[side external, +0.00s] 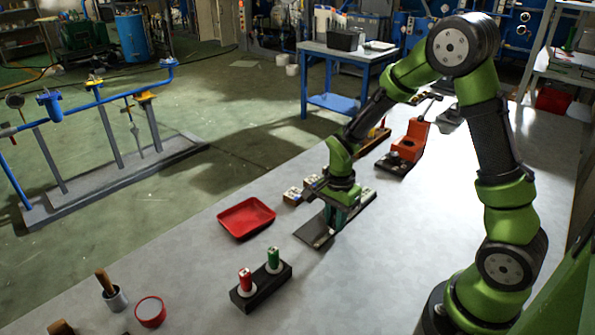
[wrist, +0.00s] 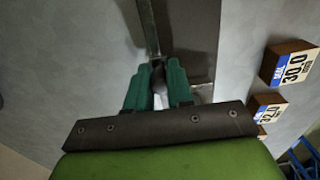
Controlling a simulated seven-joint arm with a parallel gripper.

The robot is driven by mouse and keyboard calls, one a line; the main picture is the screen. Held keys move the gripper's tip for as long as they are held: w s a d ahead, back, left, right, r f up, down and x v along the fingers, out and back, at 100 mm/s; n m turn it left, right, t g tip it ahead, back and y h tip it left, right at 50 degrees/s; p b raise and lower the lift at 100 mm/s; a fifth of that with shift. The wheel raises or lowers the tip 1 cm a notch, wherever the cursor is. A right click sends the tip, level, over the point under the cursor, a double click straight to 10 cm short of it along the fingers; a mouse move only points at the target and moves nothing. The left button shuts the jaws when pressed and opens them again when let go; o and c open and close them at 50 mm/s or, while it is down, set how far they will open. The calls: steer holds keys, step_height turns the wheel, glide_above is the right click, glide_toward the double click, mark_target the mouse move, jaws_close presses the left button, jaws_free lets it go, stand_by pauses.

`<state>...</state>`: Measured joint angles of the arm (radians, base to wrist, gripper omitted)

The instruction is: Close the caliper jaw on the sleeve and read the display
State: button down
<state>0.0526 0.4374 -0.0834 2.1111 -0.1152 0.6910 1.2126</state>
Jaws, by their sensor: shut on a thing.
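My gripper (side external: 341,212) is low over a dark flat plate (side external: 313,233) on the grey bench. In the wrist view its two green fingers (wrist: 158,82) are shut on a small greyish metal piece (wrist: 157,70). A narrow metal bar (wrist: 148,25), which looks like part of the caliper, runs up from this piece over a dark strip. I cannot make out the sleeve, the caliper's display or any reading; the fingers and wrist cover much of this area.
Small blocks with number labels (wrist: 291,66) stand to the right in the wrist view. In the side view, a red tray (side external: 246,218) lies left of the plate. A black holder (side external: 262,287) with red and green pieces stands nearer. An orange device (side external: 409,146) stands behind.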

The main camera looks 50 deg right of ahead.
steer(key=shift+d, duration=1.95)
stand_by(1.0)
steer(key=c, duration=1)
jaws_free()
steer(key=shift+a, duration=0.1)
steer(key=shift+a, duration=0.15)
steer(key=shift+r, duration=3.5)
